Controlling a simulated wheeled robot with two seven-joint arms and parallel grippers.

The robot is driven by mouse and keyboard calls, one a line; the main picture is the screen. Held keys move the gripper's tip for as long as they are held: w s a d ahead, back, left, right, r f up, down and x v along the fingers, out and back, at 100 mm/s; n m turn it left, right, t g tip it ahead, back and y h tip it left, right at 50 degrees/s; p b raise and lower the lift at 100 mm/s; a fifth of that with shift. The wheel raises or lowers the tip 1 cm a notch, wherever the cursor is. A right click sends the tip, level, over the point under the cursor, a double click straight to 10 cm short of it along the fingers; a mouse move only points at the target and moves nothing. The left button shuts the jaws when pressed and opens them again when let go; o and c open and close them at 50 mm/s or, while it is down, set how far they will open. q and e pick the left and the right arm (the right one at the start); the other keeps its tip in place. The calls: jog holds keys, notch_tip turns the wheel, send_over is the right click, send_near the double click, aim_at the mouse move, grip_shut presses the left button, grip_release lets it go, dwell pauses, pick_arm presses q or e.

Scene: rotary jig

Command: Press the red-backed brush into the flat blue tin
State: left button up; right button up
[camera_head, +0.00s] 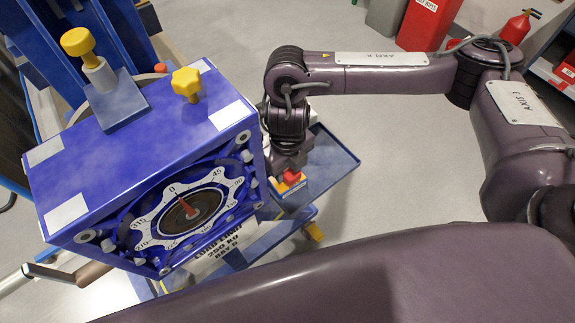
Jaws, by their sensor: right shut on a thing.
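My right gripper (289,168) reaches down just right of the blue jig box, its jaws small and dark in the view. It is shut on a small red piece (292,177), which looks like the red-backed brush. Right below the red piece is a small yellow-orange part (288,186) with a blue edge; this may be the flat blue tin, but it is too small to tell. I cannot tell whether brush and tin touch. My left gripper is not in view.
The blue jig box (125,150) with a numbered dial (188,208) and yellow knobs (186,82) stands close on the left. A blue tray shelf (335,160) lies right of the gripper. Grey floor is clear behind; a red bin (428,25) and extinguisher (515,28) stand farther back.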

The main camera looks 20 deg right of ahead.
notch_tip(320, 180, up, 7)
jog(key=p, duration=0.7)
dwell(0.4)
dwell(0.4)
jog(key=m, duration=0.2)
jog(key=w+m, duration=0.1)
jog(key=shift+d+r, duration=0.4)
jog(key=w+d+r+n, duration=0.2)
jog(key=r+n, duration=0.1)
jog(key=n, duration=0.8)
jog(key=w+d+r+n+b, duration=0.1)
jog(key=r+n, duration=0.3)
jog(key=n, duration=0.8)
jog(key=w+d+r+n+b, duration=0.1)
jog(key=w+d+r+n, duration=0.1)
jog(key=n, duration=0.9)
notch_tip(320, 180, up, 2)
jog(key=shift+w+d+r+n, duration=0.2)
jog(key=shift+w+d+n, duration=0.1)
jog(key=shift+d, duration=0.55)
